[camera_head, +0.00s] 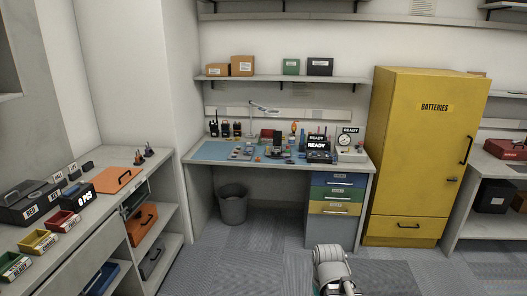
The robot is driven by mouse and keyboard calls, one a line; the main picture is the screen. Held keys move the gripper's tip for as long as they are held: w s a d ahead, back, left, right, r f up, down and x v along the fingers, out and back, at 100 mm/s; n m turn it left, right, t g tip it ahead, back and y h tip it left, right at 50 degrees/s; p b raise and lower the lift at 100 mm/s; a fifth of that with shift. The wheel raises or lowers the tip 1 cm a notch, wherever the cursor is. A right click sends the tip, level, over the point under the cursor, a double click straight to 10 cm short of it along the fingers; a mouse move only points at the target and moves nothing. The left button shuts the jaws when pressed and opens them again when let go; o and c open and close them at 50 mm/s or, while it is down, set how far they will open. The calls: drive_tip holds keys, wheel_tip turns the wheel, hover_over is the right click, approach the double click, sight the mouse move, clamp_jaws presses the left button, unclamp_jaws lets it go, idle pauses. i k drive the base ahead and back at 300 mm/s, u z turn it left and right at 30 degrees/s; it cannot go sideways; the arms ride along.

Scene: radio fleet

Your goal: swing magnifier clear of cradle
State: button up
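A jointed lamp-like arm with a pale head (264,107), which looks like the magnifier, stands at the back of the workbench (210,151). Its head hangs above the crowded middle of the bench top. A dark upright item (277,141) stands below and right of it; I cannot tell if this is the cradle. A black unit with a lit READY sign (317,146) stands further right. Whether the magnifier head overlaps the cradle is too small to tell. My white arm shows at the bottom edge, well in front of the bench; its gripper is out of view.
Several handheld radios (225,129) stand at the bench's left back. A READY gauge (345,140) stands at its right. A grey bin (233,204) is under the bench beside coloured drawers (336,193). A yellow BATTERIES cabinet (422,160) stands right. Floor before the bench is clear.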

sight(272, 113)
drive_tip(key=u, duration=0.05)
drive_tip(key=i, duration=3.95)
drive_tip(key=u, duration=0.3)
